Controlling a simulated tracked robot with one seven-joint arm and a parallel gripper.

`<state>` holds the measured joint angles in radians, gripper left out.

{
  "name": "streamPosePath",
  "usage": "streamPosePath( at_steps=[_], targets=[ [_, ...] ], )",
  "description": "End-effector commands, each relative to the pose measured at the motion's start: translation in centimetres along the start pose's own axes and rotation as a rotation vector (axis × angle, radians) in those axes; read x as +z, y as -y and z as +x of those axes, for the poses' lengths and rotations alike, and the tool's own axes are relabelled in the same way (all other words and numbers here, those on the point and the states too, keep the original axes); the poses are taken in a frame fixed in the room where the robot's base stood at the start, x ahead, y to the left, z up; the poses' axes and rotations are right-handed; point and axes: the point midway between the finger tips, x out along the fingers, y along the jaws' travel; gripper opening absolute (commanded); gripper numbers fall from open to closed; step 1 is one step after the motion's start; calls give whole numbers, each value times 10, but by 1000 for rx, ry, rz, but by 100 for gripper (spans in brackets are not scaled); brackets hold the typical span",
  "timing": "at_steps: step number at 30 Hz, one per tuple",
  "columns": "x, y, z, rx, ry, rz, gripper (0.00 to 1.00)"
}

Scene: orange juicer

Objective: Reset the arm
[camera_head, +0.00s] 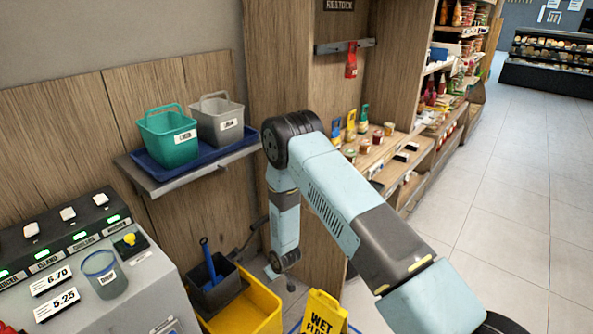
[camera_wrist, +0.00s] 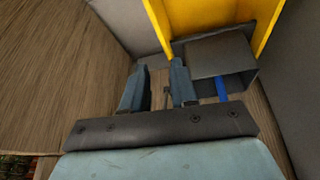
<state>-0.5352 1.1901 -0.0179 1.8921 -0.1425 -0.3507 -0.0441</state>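My arm reaches in from the lower right of the head view, bends at a dark joint and hangs down. My gripper (camera_head: 281,279) is at its lower end, in front of the wooden wall and to the right of the yellow mop bucket (camera_head: 262,306). In the wrist view my gripper (camera_wrist: 157,66) shows two grey-blue fingers with a gap between them and nothing held. The yellow bucket (camera_wrist: 183,20) and its dark wringer box (camera_wrist: 228,62) appear beyond the fingers. I cannot tell the distance from the fingertips to them.
A wall shelf (camera_head: 185,172) holds a green basket (camera_head: 168,138) and a grey basket (camera_head: 217,121) on a blue tray. A counter (camera_head: 150,300) with buttons and a cup (camera_head: 104,274) stands at left. A yellow wet-floor sign (camera_head: 323,315) is below the arm. Open floor lies right.

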Motion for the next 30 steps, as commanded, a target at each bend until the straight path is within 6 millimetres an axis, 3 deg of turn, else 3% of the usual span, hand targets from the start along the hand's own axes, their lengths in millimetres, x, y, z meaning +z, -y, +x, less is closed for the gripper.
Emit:
streamPosePath(
  at_steps=[3,12,21,30],
  targets=[
    [-30,-22,-41,20,-8,30,28],
    [-78,-70,-143,64,-13,104,28],
    [-101,-112,-252,103,-17,180,28],
    [-102,-142,-361,139,-22,256,28]
  ],
)
